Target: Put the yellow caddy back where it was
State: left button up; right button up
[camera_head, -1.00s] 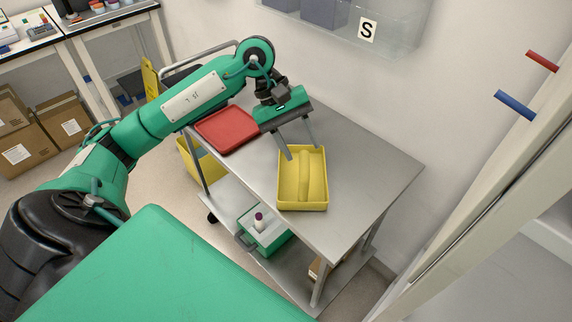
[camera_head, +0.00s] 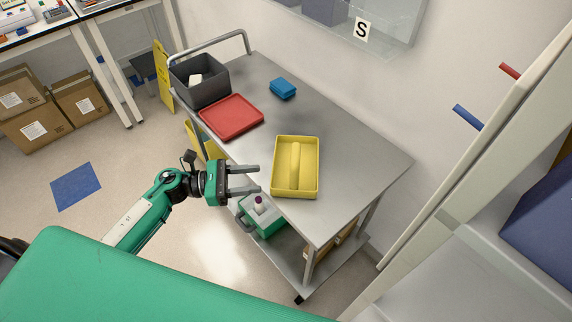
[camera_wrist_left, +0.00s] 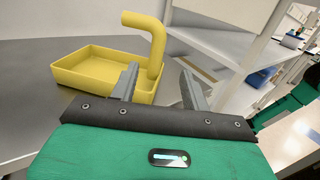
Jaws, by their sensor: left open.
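The yellow caddy (camera_head: 283,180), an open tray with a raised central handle, sits upright on the grey metal cart top (camera_head: 345,170), near its front edge. It also shows in the left wrist view (camera_wrist_left: 88,72), with its handle standing beyond the fingers. My left gripper (camera_head: 258,180) is open and empty, left of the caddy in the head view and apart from it, by the cart's near edge. In the left wrist view, its two fingers (camera_wrist_left: 160,88) are spread with nothing between them. My right gripper is in neither view.
A red tray (camera_head: 231,117), a dark grey bin (camera_head: 199,82) and a stack of blue items (camera_head: 283,88) stand on the cart. The right part of its top is clear. A wall shelf (camera_head: 385,25) hangs behind.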

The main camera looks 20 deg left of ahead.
pick_arm(q)
jog(key=p, duration=0.3)
send_over(282, 194)
jog(key=shift+w, duration=0.35)
jog(key=p+x, duration=0.3)
jog(key=x, duration=0.1)
jog(key=shift+w+p, duration=0.15)
jog(key=shift+p, duration=0.15)
jog(key=shift+w+d+f, duration=0.15)
jog(key=shift+d, duration=0.35)
grip_shut()
